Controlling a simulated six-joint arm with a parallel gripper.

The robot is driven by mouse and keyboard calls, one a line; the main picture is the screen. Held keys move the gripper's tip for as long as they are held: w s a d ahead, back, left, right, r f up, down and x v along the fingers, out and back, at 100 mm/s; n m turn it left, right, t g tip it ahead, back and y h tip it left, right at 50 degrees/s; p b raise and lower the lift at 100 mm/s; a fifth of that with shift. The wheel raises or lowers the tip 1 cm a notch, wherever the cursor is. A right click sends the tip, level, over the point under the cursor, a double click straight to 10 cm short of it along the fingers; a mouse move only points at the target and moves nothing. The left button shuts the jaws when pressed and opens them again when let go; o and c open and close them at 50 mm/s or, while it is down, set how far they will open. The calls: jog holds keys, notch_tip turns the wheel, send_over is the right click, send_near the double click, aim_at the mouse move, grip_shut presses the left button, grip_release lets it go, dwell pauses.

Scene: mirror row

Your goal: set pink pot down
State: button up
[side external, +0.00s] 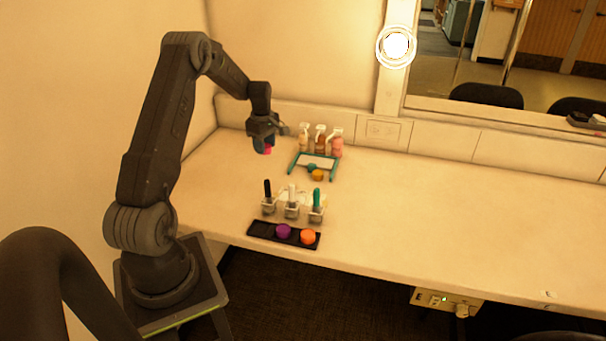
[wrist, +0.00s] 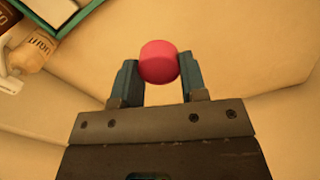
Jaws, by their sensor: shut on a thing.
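The pink pot (wrist: 159,62) is small and round and sits between the two fingertips of my gripper (wrist: 158,78) in the wrist view. My gripper is shut on it. In the side view my gripper (side external: 264,147) holds the pink pot (side external: 267,150) in the air above the back left of the counter (side external: 215,165). A black tray (side external: 262,230) lies near the counter's front edge, with a purple pot (side external: 283,231) and an orange pot (side external: 308,237) in it. The tray's left part looks empty.
A teal-edged stand (side external: 292,166) with teal and yellow pots by it and several pump bottles (side external: 320,140) stand right of my gripper. Holders with black, white and teal upright tools (side external: 291,205) stand behind the tray. The counter's right side is clear.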

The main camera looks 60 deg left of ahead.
send_over(297, 176)
notch_tip(297, 176, down, 6)
jog(key=shift+f, duration=2)
jog(key=shift+f, duration=0.2)
jog(key=o, duration=0.6)
jog(key=shift+o, duration=0.2)
jog(key=shift+r, duration=0.1)
